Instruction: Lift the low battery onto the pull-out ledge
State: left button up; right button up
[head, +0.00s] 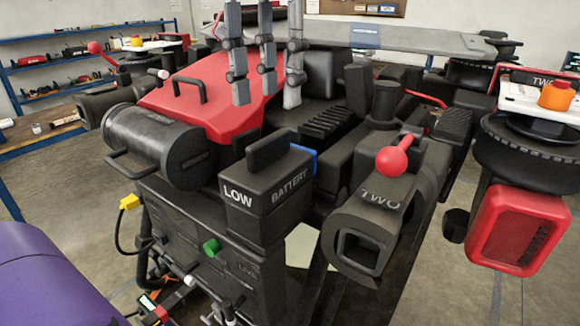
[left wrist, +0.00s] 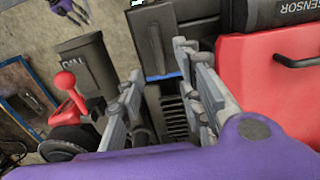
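The low battery (head: 268,196) is a dark box with a raised top handle and the words LOW BATTERY. It sits upright on the drone's dark front. It shows in the left wrist view (left wrist: 178,48), with a blue strip at its near end. My left gripper (head: 265,100) is open and empty, its grey fingers hanging beyond the battery, apart from it. In the left wrist view its fingers (left wrist: 170,62) stand wide apart. My right gripper (left wrist: 72,10) shows small at the upper left, fingers spread. I cannot tell the pull-out ledge for certain.
A red hood (head: 205,105) and a black sensor cylinder (head: 155,148) lie left of the battery. A red ball knob (head: 392,162) and a hollow arm stub marked TWO (head: 365,235) stand right. A yellow plug (head: 129,202) and green knob (head: 211,247) are below.

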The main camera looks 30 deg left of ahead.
aim_at(269, 137)
pick_arm(q)
jog(key=f, duration=0.1)
jog(key=s+f, duration=0.1)
jog(key=shift+f, duration=0.3)
notch_tip(269, 137, down, 4)
jog(key=shift+s+a+f+p, duration=0.1)
jog(key=shift+f+p, duration=0.15)
jog(key=shift+p, duration=0.25)
jog(key=shift+f, duration=0.2)
pick_arm(e)
jog(key=shift+s, duration=0.75)
pick_arm(q)
grip_shut()
pick_arm(e)
jog(key=shift+s, duration=0.15)
pick_arm(q)
jog(key=shift+r, duration=0.1)
pick_arm(e)
jog(key=shift+s+f+g, duration=0.1)
jog(key=shift+s+g, duration=0.2)
